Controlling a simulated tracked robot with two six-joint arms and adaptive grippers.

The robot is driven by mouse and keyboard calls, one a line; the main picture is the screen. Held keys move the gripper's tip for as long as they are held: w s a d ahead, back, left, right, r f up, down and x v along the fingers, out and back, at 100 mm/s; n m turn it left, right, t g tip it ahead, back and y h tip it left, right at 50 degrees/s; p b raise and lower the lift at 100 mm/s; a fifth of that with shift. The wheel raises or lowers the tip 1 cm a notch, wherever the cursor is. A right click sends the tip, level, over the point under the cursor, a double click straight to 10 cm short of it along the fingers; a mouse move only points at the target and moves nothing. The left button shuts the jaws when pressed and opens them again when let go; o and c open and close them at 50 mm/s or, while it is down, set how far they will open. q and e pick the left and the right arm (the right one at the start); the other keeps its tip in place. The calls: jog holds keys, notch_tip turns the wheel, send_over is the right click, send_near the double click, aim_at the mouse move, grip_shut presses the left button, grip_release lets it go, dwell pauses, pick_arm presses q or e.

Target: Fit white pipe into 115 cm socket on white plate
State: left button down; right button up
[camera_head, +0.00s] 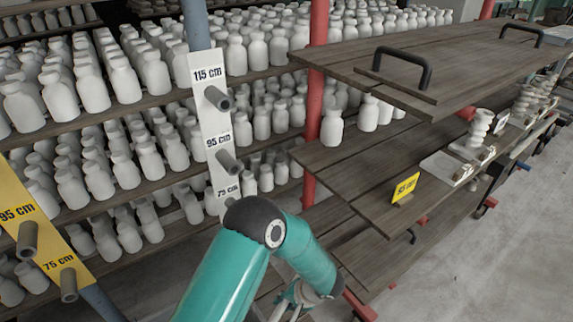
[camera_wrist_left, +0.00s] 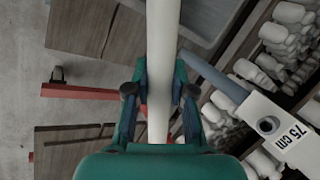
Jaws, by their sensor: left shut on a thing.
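The white plate (camera_head: 211,135) hangs on a blue-grey post in the head view, with grey sockets labelled 115 cm, 95 cm and 75 cm from top to bottom. The 115 cm socket (camera_head: 217,98) is empty. My left gripper (camera_head: 298,294) is low in the head view, below and right of the plate, partly hidden by my teal arm. In the left wrist view the left gripper (camera_wrist_left: 160,92) is shut around the white pipe (camera_wrist_left: 162,40), which runs up out of the picture. The plate's 75 cm end (camera_wrist_left: 272,122) shows at right, apart from the pipe. My right gripper is out of view.
Shelves of white bottles (camera_head: 150,75) stand behind the plate. A yellow plate (camera_head: 28,222) with 95 cm and 75 cm sockets is at left. A wooden cart (camera_head: 440,75) with handles and red posts (camera_head: 318,80) stand at right. Bare floor (camera_head: 510,240) lies at lower right.

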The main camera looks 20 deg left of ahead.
pick_arm(q)
jog(key=shift+s+a, duration=0.2)
jog(key=shift+a, duration=0.25)
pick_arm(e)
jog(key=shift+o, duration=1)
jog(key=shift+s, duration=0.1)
pick_arm(q)
jog(key=shift+a+r, duration=0.1)
jog(key=shift+r, duration=0.15)
jog(key=w+a+r+n+g+h, duration=0.1)
jog(key=w+r+n+h, duration=0.25)
jog(key=r, duration=0.55)
jog(key=w+a+r+n+h, duration=0.2)
jog(key=r+n, duration=0.2)
jog(key=r, duration=0.6)
notch_tip(320, 180, up, 28)
jog(key=s+d+n+t+h+p, duration=0.1)
jog(key=n+t+h, duration=0.3)
jog(key=shift+d+f+h+p, duration=0.15)
jog(key=shift+d+h+p, duration=0.15)
jog(key=shift+d+h, duration=0.05)
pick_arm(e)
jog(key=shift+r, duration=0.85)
